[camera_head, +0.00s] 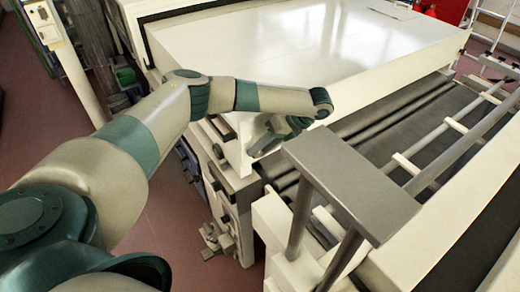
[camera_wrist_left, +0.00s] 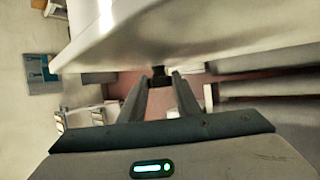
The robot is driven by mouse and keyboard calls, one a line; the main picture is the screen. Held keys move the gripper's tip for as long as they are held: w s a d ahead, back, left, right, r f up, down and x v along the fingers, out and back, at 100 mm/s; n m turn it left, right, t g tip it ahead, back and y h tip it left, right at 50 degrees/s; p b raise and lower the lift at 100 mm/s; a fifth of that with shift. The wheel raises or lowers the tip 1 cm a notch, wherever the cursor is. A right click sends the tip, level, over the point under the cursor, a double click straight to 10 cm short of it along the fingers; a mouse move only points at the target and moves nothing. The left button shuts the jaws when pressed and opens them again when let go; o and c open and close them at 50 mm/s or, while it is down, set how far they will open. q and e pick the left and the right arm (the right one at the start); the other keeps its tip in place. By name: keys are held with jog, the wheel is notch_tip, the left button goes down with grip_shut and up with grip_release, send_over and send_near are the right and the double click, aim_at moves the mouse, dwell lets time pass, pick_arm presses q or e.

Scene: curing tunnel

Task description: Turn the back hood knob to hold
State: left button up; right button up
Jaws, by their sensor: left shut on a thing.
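The hood (camera_head: 300,45) is a large white, shiny cover over the belt. In the head view my left gripper (camera_head: 256,150) is at the hood's near lower corner, and my own wrist partly covers it. In the left wrist view the two dark fingers of the gripper (camera_wrist_left: 160,82) close on a small dark knob (camera_wrist_left: 159,71) under the pale hood edge. I take it for the back hood knob. In the head view the gripped knob is hidden, and its setting cannot be read in either view. My right gripper is not in view.
A dark conveyor belt (camera_head: 400,112) runs beside the hood. A grey flat plate on posts (camera_head: 345,180) stands close to the right of my left gripper. Machine side panels with fittings (camera_head: 232,200) lie below it. Reddish floor (camera_head: 165,240) is open at the left.

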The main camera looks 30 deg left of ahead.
pick_arm(q)
jog(key=g, duration=0.1)
jog(key=g+y, duration=0.1)
jog(key=shift+w+d+f+m+g+y, duration=0.1)
jog(key=shift+w+f+m+g+y, duration=0.1)
jog(key=shift+w+m+g+y, duration=0.15)
jog(key=shift+s+f+m+g+y, duration=0.1)
jog(key=shift+f+m+g+y, duration=0.2)
jog(key=shift+g+y, duration=0.4)
jog(key=shift+g, duration=0.35)
jog(key=o, duration=1)
jog(key=shift+o, duration=0.2)
jog(key=shift+r+t+h, duration=0.15)
jog(key=shift+t+h, duration=0.3)
jog(key=shift+t, duration=0.15)
